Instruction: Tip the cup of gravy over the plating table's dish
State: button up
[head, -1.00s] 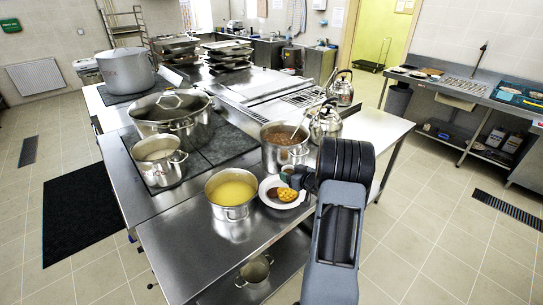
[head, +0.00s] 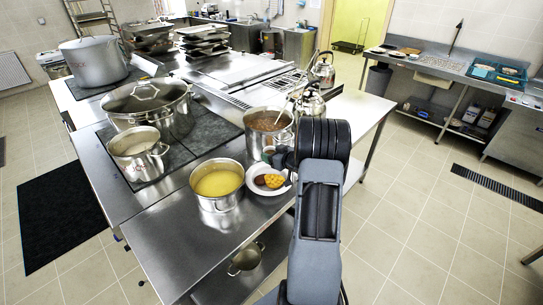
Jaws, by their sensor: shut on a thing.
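The dish is a white plate (head: 254,189) with a brown piece and a yellow heap of food on it. It lies on the near steel table (head: 180,232), beside a pot of yellow liquid. My gripper (head: 282,158) is mostly hidden behind my dark wrist, just beyond the plate's far right edge. It is shut on a small greenish cup (head: 268,150), which shows only in part in front of the brown-filled pot. The cup's contents and tilt cannot be made out.
The pot of yellow liquid (head: 218,203) stands left of the plate. The pot of brown food (head: 266,138) with a ladle stands behind it. Two kettles (head: 310,105) are behind my wrist. Lidded and open pots (head: 138,165) fill the left side. The table's right end (head: 362,112) is clear.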

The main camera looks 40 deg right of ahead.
jog(key=shift+w+a+f, duration=0.15)
jog(key=shift+w+f, duration=0.1)
jog(key=shift+f, duration=0.35)
notch_tip(320, 180, down, 2)
jog(key=shift+s+a+b, duration=0.1)
jog(key=shift+b, duration=1.15)
jog(key=n+t+b, duration=0.1)
jog(key=n+b, duration=0.1)
jog(key=b, duration=0.3)
jog(key=shift+r+h+b, duration=0.2)
jog(key=shift+h+b, duration=0.1)
jog(key=shift+h, duration=0.1)
jog(key=shift+n+b, duration=0.4)
jog(key=shift+b, duration=0.8)
jog(key=shift+r+n+t+b, duration=0.15)
jog(key=shift+n+t+b, duration=0.25)
jog(key=shift+b, duration=0.75)
jog(key=shift+b, duration=0.45)
jog(key=n+t+b, duration=0.1)
jog(key=n+b, duration=0.1)
jog(key=b, duration=0.4)
jog(key=n+t+h+b, duration=0.1)
jog(key=n+b, duration=0.1)
jog(key=b, duration=0.3)
jog(key=shift+f+n+b, duration=0.2)
jog(key=shift+n+b, duration=0.2)
jog(key=shift+a+f+n+t+b, duration=0.1)
jog(key=shift+n+t+b, duration=0.25)
jog(key=shift+b, duration=0.4)
